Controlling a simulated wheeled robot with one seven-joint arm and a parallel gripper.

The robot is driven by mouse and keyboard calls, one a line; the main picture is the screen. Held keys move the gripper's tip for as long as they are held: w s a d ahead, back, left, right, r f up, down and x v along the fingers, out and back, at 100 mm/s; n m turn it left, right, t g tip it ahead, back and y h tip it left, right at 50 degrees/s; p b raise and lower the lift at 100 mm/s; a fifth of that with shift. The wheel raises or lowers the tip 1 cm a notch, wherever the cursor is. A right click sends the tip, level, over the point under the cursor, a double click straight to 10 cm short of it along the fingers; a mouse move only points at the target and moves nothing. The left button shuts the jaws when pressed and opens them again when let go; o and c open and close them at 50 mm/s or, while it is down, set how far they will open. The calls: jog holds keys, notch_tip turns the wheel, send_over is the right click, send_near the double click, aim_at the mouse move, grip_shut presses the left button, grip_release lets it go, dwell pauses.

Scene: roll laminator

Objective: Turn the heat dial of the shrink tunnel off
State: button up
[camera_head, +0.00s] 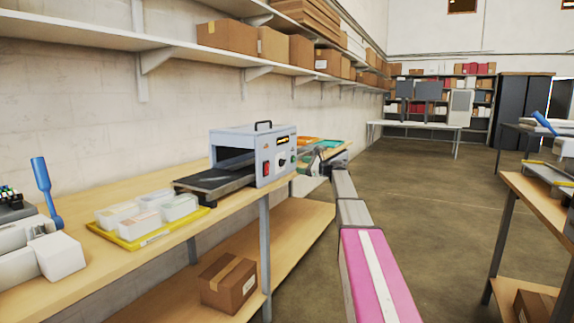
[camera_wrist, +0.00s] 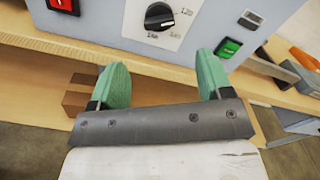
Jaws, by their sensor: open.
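The shrink tunnel (camera_head: 241,147), a grey-blue box with a black handle and a dark conveyor, stands on the wooden bench along the left wall. Its front panel also shows in the wrist view (camera_wrist: 205,28). The black heat dial (camera_wrist: 158,16) sits on a white plate with a printed scale; in the head view it is a small dark spot (camera_head: 282,162). My gripper (camera_wrist: 162,88) is open and empty, its two green fingers apart below the dial and not touching it. In the head view my gripper (camera_head: 318,160) is beside the panel, partly unclear.
A green rocker switch (camera_wrist: 229,47) is right of the dial, close to the right finger. A red button (camera_wrist: 62,6) is at upper left. A yellow tray (camera_head: 150,232) with white bins stands left on the bench. A carton (camera_head: 228,284) lies on the lower shelf. The aisle floor is clear.

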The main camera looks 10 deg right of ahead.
aim_at(283, 163)
jog(key=x, duration=1)
jog(key=shift+a, duration=0.1)
jog(key=shift+c, duration=0.3)
jog(key=c, duration=0.9)
